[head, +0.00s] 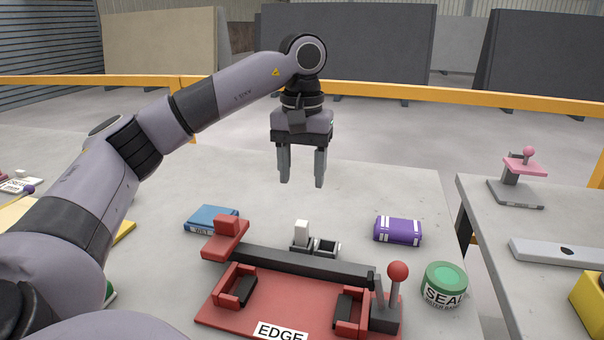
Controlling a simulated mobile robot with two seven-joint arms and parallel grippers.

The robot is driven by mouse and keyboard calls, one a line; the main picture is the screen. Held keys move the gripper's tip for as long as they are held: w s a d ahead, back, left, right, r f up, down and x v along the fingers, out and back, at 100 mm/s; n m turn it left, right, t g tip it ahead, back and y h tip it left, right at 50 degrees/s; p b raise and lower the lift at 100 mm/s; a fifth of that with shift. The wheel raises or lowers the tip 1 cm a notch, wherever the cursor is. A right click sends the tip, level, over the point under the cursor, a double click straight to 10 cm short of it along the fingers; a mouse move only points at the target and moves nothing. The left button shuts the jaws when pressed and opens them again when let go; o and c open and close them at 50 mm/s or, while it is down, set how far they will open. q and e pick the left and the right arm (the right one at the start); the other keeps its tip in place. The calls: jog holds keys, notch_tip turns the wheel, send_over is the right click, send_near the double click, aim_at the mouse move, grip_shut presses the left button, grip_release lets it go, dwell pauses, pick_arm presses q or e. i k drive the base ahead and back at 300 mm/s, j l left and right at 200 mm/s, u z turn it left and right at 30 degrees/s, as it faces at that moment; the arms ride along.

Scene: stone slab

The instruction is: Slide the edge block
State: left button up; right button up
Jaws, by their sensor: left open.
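A red fixture (222,315) with a white label reading "EDGE" sits on the stone slab (370,185) at the bottom centre. A dark bar (298,262) runs across it, and a red block (227,235) stands at the bar's left end. A lever with a red ball knob (398,271) rises at its right. Which part is the edge block I cannot tell for sure. My left gripper (302,184) points down, open and empty, above and beyond the bar, touching nothing. My right gripper is not in view.
A blue packet (211,218) lies left of the bar and a purple packet (398,231) lies right. A white upright piece (302,234) stands behind the bar. A green-lidded "SEAL" tin (444,283) is right of the fixture. Another table with a pink-topped device (524,167) stands at right.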

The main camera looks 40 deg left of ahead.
aim_at(229, 229)
jog(key=k, duration=1)
